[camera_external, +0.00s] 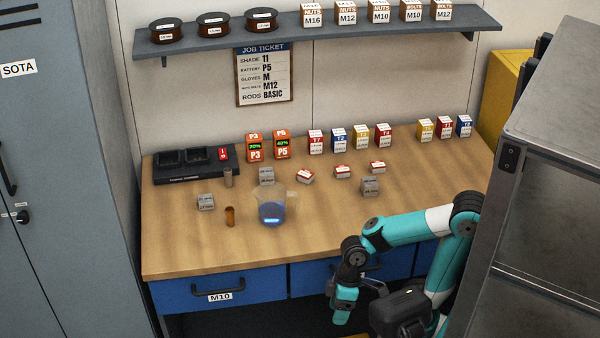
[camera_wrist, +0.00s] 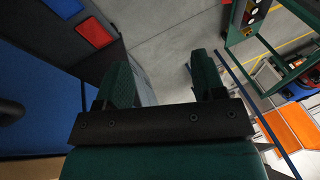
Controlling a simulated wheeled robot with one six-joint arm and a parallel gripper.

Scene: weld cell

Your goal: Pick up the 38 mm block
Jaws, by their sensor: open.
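Three grey blocks with printed labels stand on the wooden workbench (camera_external: 330,240). My gripper (camera_external: 343,304) hangs in front of the bench's front edge, below the top and apart from the blocks. In the wrist view my gripper (camera_wrist: 160,65) is open and empty, with floor between its fingers; no block shows there.
A charger (camera_external: 184,172), battery packs and small boxes line the back. Blue drawers (camera_external: 250,284) are under the top. The bench's front strip is clear.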

